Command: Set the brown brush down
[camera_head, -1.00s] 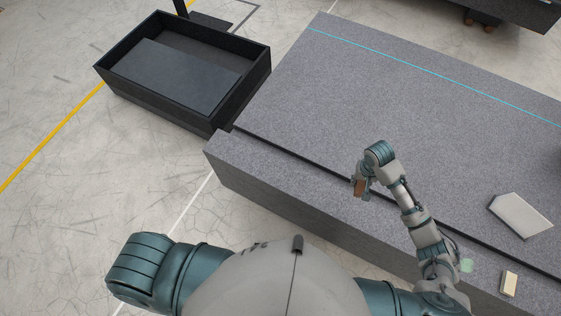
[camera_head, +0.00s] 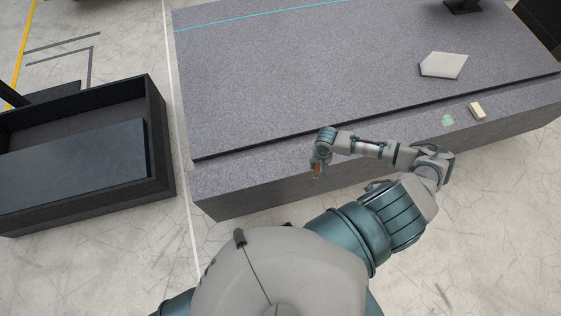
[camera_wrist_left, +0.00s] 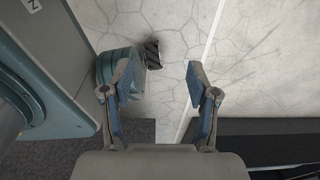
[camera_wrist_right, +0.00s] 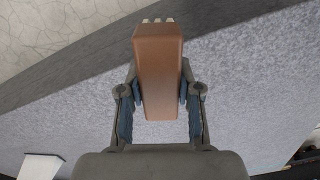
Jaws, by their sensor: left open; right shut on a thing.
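The brown brush (camera_wrist_right: 158,75) is a brown block with pale bristles at its far end in the right wrist view. My right gripper (camera_wrist_right: 158,100) is shut on it, with a finger on each side. I cannot tell whether the brush touches the granite. My left gripper (camera_wrist_left: 160,80) is open and empty in the left wrist view, above the floor; it is outside the head view.
A dark open box (camera_head: 160,155) with a dark slab inside stands at left on the floor. On the granite at right are a white angular plate (camera_head: 443,65), a cream block (camera_head: 477,111) and a green patch (camera_head: 447,120). The granite's left part is clear.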

